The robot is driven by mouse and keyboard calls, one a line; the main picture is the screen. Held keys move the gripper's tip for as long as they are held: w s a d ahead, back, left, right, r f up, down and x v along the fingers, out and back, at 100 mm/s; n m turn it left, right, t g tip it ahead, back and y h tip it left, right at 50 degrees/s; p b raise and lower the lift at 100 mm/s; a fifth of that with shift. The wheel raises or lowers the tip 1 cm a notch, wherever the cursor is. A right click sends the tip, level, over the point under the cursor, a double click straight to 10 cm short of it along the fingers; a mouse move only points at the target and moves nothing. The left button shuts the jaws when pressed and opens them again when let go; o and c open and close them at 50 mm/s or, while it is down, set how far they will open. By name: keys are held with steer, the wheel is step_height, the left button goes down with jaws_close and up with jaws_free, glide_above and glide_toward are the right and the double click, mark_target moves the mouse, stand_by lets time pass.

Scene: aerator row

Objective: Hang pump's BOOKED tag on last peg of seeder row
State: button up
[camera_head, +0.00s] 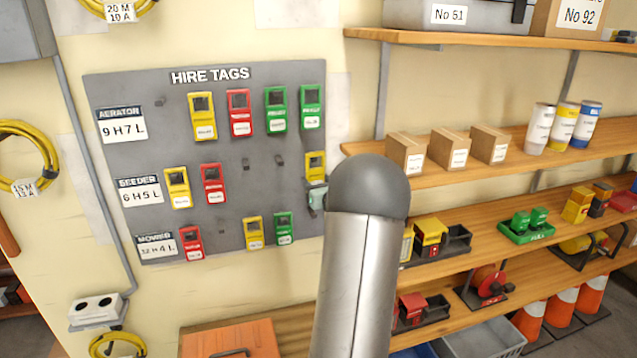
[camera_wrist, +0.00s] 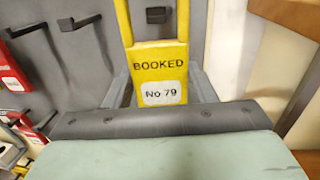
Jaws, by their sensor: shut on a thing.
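The yellow BOOKED tag, No 79 (camera_wrist: 158,62), is upright in the wrist view, with its top cut off by the frame edge. My gripper (camera_wrist: 160,88) is shut on its lower part, one finger on each side. In the head view the tag (camera_head: 315,165) is at the right end of the seeder row on the grey HIRE TAGS board (camera_head: 160,90), with my gripper (camera_head: 317,197) at its lower edge. I cannot tell whether the peg passes through the tag. The seeder label (camera_head: 139,193) starts the row, followed by a yellow tag (camera_head: 178,188) and a red tag (camera_head: 212,184).
Two bare seeder pegs (camera_head: 246,163) (camera_head: 280,160) lie left of the held tag. Aerator tags (camera_head: 311,108) hang above and mower tags (camera_head: 284,228) below. Wooden shelves (camera_head: 540,150) with boxes stand close to the right of the board. My arm hides part of the shelves.

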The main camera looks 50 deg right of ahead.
steer(key=shift+p+x, duration=0.55)
steer(key=shift+x, duration=0.75)
steer(key=shift+w+d+f+b, duration=0.2)
steer(key=shift+f+b, duration=0.15)
steer(key=shift+b, duration=0.25)
steer(key=shift+w+d+f+b, duration=0.1)
steer(key=shift+d+f+b, duration=0.2)
steer(key=shift+b, duration=0.3)
steer(key=o, duration=1)
steer(key=shift+a, duration=0.1)
steer(key=shift+c, duration=0.5)
steer(key=shift+b+v, duration=0.9)
steer(key=shift+v, duration=0.6)
steer(key=a+b+v, duration=0.1)
steer(key=b+v, duration=0.1)
steer(key=v, duration=0.4)
steer(key=shift+w, duration=0.35)
steer(key=shift+f, duration=0.1)
